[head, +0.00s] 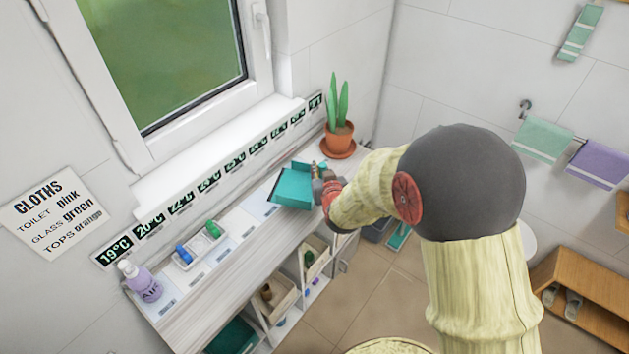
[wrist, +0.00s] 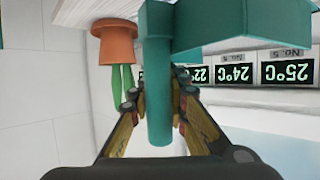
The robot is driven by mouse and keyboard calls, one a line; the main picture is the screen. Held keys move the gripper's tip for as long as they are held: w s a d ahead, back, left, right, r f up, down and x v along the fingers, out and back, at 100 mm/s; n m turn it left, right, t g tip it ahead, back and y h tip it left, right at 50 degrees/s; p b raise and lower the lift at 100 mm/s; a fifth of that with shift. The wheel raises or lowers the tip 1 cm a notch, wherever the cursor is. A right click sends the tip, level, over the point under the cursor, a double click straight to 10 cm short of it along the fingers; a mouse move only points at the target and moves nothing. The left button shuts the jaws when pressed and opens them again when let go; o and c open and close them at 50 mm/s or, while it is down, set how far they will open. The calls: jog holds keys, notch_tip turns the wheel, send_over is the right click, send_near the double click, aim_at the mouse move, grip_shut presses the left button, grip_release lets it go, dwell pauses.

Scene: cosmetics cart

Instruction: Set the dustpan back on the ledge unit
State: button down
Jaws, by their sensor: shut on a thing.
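The teal dustpan (head: 292,187) is over the right part of the white ledge unit (head: 182,328), near the plant pot; I cannot tell whether it touches the top. My gripper (head: 325,180) reaches in from the right and is shut on its handle. In the wrist view the handle (wrist: 159,95) runs between the fingers of my gripper (wrist: 160,103), and the pan (wrist: 240,25) spreads across the top of the picture. My forearm hides part of the ledge unit's right end.
A potted plant (head: 339,137) stands close behind my gripper; its pot also shows in the wrist view (wrist: 114,42). A purple bottle (head: 142,282) and a small tray (head: 192,259) with blue and green bottles stand further left. Temperature cards line the wall. The top between tray and dustpan holds only flat labels.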

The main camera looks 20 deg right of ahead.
aim_at(299, 175)
jog(key=w+f, duration=0.1)
jog(key=f, duration=0.1)
jog(key=w+f+b, duration=0.1)
jog(key=w+f, duration=0.3)
jog(key=shift+d+f, duration=0.1)
jog(key=shift+f+b, duration=0.5)
jog(key=shift+f, duration=0.85)
jog(key=shift+f, duration=0.2)
jog(key=c, duration=1.7)
grip_release()
jog(key=shift+s, duration=0.1)
jog(key=shift+r, duration=0.15)
